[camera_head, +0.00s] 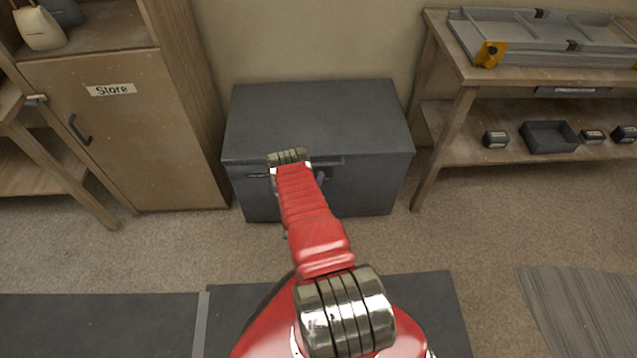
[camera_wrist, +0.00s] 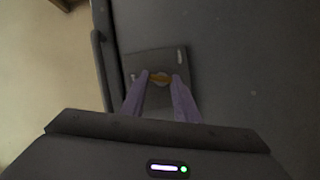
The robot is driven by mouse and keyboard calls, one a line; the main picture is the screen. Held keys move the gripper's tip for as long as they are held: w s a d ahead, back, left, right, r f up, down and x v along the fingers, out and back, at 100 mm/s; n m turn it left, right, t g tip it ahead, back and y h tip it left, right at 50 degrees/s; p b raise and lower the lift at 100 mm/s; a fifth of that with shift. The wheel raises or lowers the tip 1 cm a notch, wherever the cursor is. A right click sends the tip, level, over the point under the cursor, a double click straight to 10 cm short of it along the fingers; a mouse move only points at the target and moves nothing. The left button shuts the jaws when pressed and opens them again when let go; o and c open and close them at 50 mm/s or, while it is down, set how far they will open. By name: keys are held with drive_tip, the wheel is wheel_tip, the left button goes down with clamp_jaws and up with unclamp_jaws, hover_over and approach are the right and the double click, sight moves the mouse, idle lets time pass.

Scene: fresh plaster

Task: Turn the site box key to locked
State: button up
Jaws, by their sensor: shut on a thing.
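The dark grey site box (camera_head: 318,112) stands against the wall, its lid down. Its front is partly hidden by my red arm. In the wrist view a square grey lock plate (camera_wrist: 150,60) sits on the box front, with small pale marks near its right and left edges. My gripper (camera_wrist: 160,76) is shut on the key, a purple finger on each side. In the head view only a bit of purple finger shows beside my arm. I cannot tell which mark the key points to.
A wooden cupboard (camera_head: 110,125) marked "Store" stands close on the left of the box. A wooden bench (camera_head: 450,110) on the right holds a folded ladder (camera_head: 560,40), with a dark tray (camera_head: 549,138) and small boxes on its lower shelf. Carpet in front is clear, with dark mats nearer me.

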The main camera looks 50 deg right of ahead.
drive_tip(key=shift+a+f+n+h, duration=0.15)
drive_tip(key=shift+n+h, duration=0.15)
drive_tip(key=shift+n, duration=0.45)
drive_tip(key=shift+f+n+h, duration=0.15)
drive_tip(key=shift+n+h, duration=0.15)
drive_tip(key=shift+n, duration=0.45)
drive_tip(key=shift+w, duration=0.1)
drive_tip(key=o, duration=1)
drive_tip(key=shift+o, duration=0.2)
drive_tip(key=v, duration=1.3)
drive_tip(key=shift+s+a, duration=0.2)
drive_tip(key=shift+a, duration=0.15)
